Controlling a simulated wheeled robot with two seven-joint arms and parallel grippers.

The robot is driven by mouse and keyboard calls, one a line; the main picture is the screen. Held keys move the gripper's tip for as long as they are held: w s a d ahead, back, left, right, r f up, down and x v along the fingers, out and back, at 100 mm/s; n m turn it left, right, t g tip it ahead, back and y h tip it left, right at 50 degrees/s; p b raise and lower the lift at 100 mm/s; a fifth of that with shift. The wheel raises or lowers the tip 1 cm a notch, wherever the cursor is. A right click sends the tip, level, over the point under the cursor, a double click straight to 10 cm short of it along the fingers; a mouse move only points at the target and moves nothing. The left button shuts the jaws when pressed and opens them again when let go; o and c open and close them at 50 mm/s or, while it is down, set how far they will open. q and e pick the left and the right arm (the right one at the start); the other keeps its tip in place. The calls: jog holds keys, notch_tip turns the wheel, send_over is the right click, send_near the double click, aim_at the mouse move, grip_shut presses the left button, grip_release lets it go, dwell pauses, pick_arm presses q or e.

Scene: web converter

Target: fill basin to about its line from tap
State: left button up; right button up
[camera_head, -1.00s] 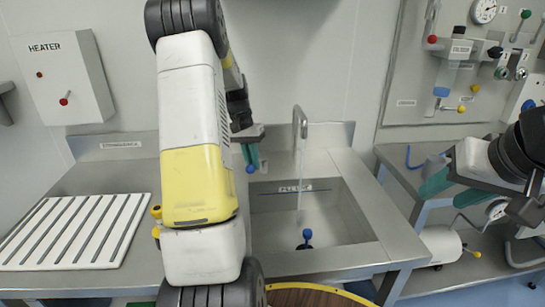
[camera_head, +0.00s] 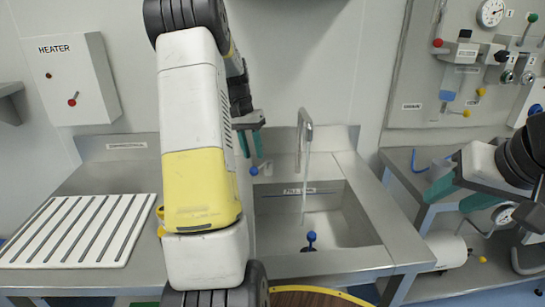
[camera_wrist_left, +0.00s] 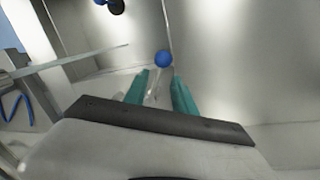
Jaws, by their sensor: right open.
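The steel basin (camera_head: 360,225) is set in the counter. Its back wall carries a labelled line (camera_head: 300,191). The tap (camera_head: 306,118) runs a thin stream of water (camera_head: 304,185) into it. I cannot tell the water level. A blue-topped plug (camera_head: 311,238) stands on the basin floor. The tap's blue-ended handle (camera_head: 254,171) is left of the spout; its blue knob also shows in the left wrist view (camera_wrist_left: 163,58). My left gripper (camera_head: 250,143) is open just above and behind the handle, apart from it. My right gripper (camera_head: 458,195) is open and empty, right of the basin.
A slatted white drainboard (camera_head: 80,230) lies left of the basin. A heater box (camera_head: 72,78) hangs on the left wall. A panel with a gauge (camera_head: 490,12) and valves is at right. A white cylinder (camera_head: 446,250) lies below it. A round brown top (camera_head: 315,298) is in front.

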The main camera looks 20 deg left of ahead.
pick_arm(q)
jog(key=shift+w+a+r, duration=0.1)
jog(key=shift+r, duration=0.5)
jog(key=shift+w+a+r, duration=0.1)
jog(key=shift+r, duration=0.5)
jog(key=shift+a, duration=0.15)
jog(key=c, duration=0.5)
jog(key=s+a+t+h, duration=0.1)
jog(key=a, duration=0.2)
jog(key=s+a+r+m+t+h, duration=0.1)
jog(key=a, duration=0.2)
jog(key=a+r+m+t+h, duration=0.1)
jog(key=a, duration=0.2)
jog(key=shift+s+a+r+t+h, duration=0.15)
jog(key=shift+s+r+t+h, duration=0.15)
jog(key=shift+s+t, duration=0.1)
grip_shut()
send_near(261, 165)
notch_tip(261, 165, down, 5)
jog(key=w+a, duration=0.1)
jog(key=a, duration=0.1)
jog(key=shift+s+d+f, duration=0.1)
jog(key=shift+d+f, duration=0.05)
jog(key=shift+d, duration=0.7)
jog(key=shift+d+f, duration=0.1)
jog(key=shift+d, duration=0.75)
